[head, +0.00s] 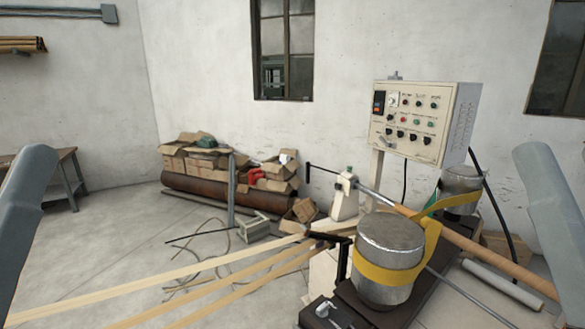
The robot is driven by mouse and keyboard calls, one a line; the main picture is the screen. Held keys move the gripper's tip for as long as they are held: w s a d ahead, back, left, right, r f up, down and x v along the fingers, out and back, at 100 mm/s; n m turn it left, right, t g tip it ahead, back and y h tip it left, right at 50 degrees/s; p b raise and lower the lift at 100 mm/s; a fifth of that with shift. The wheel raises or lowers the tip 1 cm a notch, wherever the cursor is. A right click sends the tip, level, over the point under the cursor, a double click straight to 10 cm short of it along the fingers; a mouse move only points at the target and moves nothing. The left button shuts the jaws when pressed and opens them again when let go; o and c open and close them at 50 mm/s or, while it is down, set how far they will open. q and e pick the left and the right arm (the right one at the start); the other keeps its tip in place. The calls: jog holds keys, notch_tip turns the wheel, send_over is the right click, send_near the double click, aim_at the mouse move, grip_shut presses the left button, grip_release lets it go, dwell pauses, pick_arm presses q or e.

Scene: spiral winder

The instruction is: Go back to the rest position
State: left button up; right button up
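Only the grey links of my two arms show, at the left and right edges of the head view. Neither gripper is in the picture, so I cannot see whether they hold anything. Between the arms stands the spiral winder, with a metal drum (390,245) wrapped by a yellow belt (388,276). A brown tube (480,251) runs diagonally past the drum toward the lower right. Both visible arm links are apart from the machine.
A control box (425,122) with buttons stands behind the winder. Pale strips (210,266) stretch from the lower left to the machine. Cardboard boxes (190,160) lie piled by the back wall. A wooden table (62,175) is at the left. Open floor (100,235) lies at left.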

notch_tip(320, 180, up, 20)
jog(key=p, duration=1.6)
jog(key=shift+r+p, duration=0.15)
jog(key=shift+p, duration=0.15)
dwell(0.7)
